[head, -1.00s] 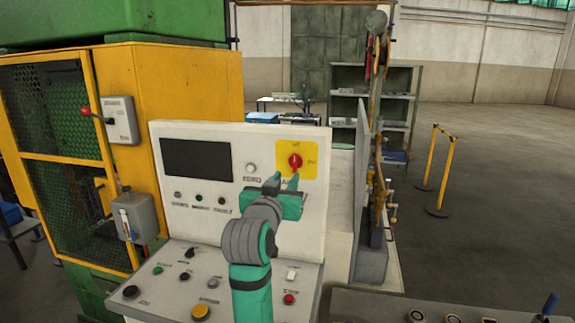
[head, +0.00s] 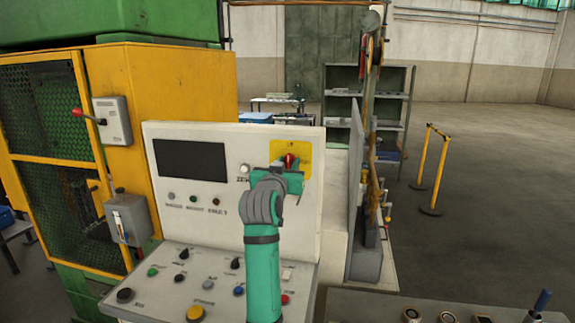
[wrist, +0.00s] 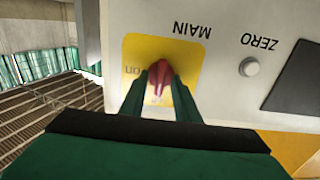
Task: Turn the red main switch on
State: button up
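The red main switch (head: 289,160) sits on a yellow plate (head: 304,149) at the upper right of the white control panel. In the wrist view the picture is upside down. There the red knob (wrist: 160,82) lies between my two fingers, below the MAIN label, with a mark like "ON" on its left. My gripper (head: 287,166) is at the switch. Its fingers straddle the knob, one on each side, and look open. Whether they touch it I cannot tell. My gripper partly hides the plate and the knob.
The control panel (head: 227,212) has a dark screen (head: 190,160), a white ZERO button (wrist: 249,67) and several knobs and buttons on its sloping desk. A yellow cage (head: 170,110) stands to the left. A second console (head: 395,308) is at the bottom right.

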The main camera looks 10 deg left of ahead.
grip_shut()
jog(key=shift+m, duration=0.3)
jog(key=m, duration=0.7)
jog(key=shift+d+f, duration=0.1)
jog(key=shift+d, duration=0.05)
jog(key=m, duration=0.5)
jog(key=shift+f+m, duration=0.15)
jog(key=shift+m, duration=0.15)
jog(key=m, duration=0.4)
jog(key=shift+d+f+m, duration=0.1)
jog(key=shift+d+m, duration=0.05)
jog(key=shift+m, duration=0.15)
